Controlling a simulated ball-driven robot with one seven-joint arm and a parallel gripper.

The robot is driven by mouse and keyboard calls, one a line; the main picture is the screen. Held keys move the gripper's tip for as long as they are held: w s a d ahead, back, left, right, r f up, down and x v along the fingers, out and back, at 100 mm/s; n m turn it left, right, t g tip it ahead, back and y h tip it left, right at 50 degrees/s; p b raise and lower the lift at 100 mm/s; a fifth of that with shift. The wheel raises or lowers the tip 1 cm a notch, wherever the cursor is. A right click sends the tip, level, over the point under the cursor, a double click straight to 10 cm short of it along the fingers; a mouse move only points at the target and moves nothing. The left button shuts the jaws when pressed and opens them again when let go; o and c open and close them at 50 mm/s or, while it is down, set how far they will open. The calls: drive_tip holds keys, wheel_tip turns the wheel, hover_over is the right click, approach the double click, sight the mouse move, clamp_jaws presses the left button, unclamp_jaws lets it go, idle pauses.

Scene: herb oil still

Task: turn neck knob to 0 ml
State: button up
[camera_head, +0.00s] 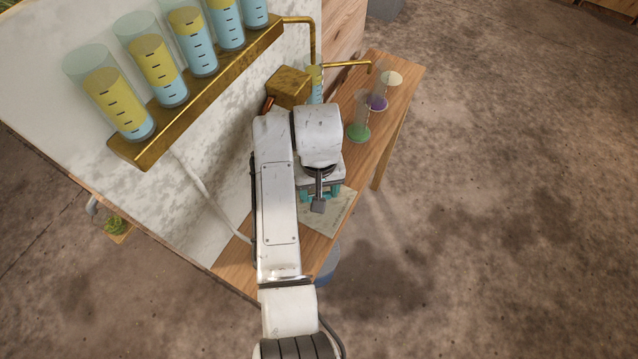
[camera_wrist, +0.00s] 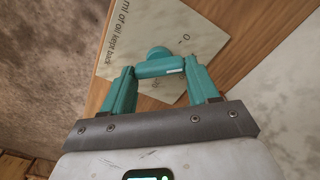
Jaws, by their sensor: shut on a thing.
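In the wrist view, the neck knob (camera_wrist: 157,69) is a teal bar with a round part behind it and a white mark near its right end. My gripper (camera_wrist: 158,67) is shut on it, one teal finger at each end of the bar. The knob sits over a pale card (camera_wrist: 205,40) printed "ml of oil kept back". A "0" is printed up and right of the knob; other marks are covered, and I cannot tell the exact reading.
Several glass cylinders (camera_head: 157,68) with yellow over blue liquid stand on a brass shelf (camera_head: 200,95). A brass box (camera_head: 289,86) is behind my wrist. Glasses with green (camera_head: 358,131) and purple (camera_head: 377,102) contents stand on the wooden bench (camera_head: 400,85). Floor at right is clear.

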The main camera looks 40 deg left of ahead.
drive_tip(key=shift+r+n+p, duration=0.2)
drive_tip(key=shift+n+p, duration=0.85)
drive_tip(key=shift+n, duration=0.15)
drive_tip(key=shift+f+n+p, duration=0.15)
drive_tip(key=shift+n+p, duration=0.9)
drive_tip(key=shift+n, duration=0.75)
drive_tip(key=shift+a, duration=0.1)
drive_tip(key=o, duration=1.1)
drive_tip(key=shift+s, duration=0.1)
drive_tip(key=shift+c, duration=0.2)
wheel_tip(320, 180, up, 7)
drive_tip(key=shift+r, duration=0.2)
